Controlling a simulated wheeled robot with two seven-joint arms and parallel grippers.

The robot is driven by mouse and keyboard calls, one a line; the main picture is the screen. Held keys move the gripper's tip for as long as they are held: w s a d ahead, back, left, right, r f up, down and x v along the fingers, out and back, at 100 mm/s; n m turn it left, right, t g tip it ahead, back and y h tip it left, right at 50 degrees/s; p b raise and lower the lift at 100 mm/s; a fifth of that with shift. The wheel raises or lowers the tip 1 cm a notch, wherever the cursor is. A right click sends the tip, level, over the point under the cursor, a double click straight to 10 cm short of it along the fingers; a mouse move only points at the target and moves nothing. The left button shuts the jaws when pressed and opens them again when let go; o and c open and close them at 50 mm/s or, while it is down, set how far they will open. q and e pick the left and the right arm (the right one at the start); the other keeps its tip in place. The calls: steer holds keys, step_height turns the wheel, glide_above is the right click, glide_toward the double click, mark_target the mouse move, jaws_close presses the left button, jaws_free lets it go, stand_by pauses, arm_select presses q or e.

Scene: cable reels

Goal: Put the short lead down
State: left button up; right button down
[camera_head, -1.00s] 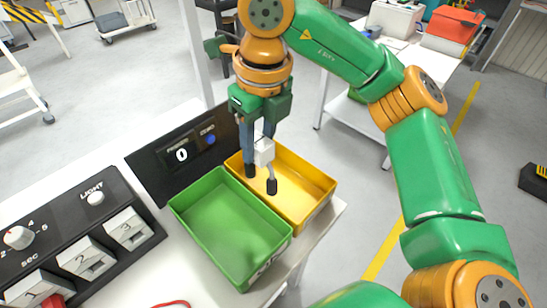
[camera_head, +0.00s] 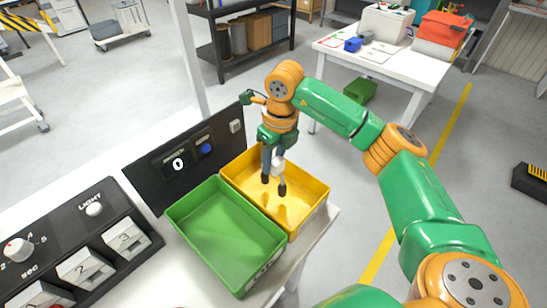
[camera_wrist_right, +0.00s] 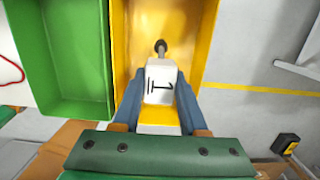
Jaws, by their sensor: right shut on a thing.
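My right gripper (camera_head: 273,181) is shut on the short lead (camera_head: 279,165), a white block with a dark-tipped grey stub. In the right wrist view the lead (camera_wrist_right: 160,82) sits between the two blue-grey fingers (camera_wrist_right: 158,105), with black marks on its face. The gripper points down over the yellow bin (camera_head: 308,205), with the fingertips within its outline. I cannot tell whether the lead touches the bin floor. The yellow bin also shows in the right wrist view (camera_wrist_right: 192,25). My left gripper is not in view.
A green bin (camera_head: 225,235) stands beside the yellow one. A control box (camera_head: 75,245) with a dial and numbered switches is at left. A white table (camera_head: 425,68) stands farther back.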

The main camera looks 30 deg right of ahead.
steer(key=shift+f+b, duration=0.3)
steer(key=shift+f, duration=0.15)
steer(key=shift+c, duration=2.2)
jaws_free()
steer(key=shift+r, duration=0.1)
step_height(320, 180, up, 13)
steer(key=s+p, duration=0.1)
steer(key=shift+s+d+p, duration=0.2)
steer(key=shift+s+p, duration=0.05)
steer(key=shift+p, duration=0.05)
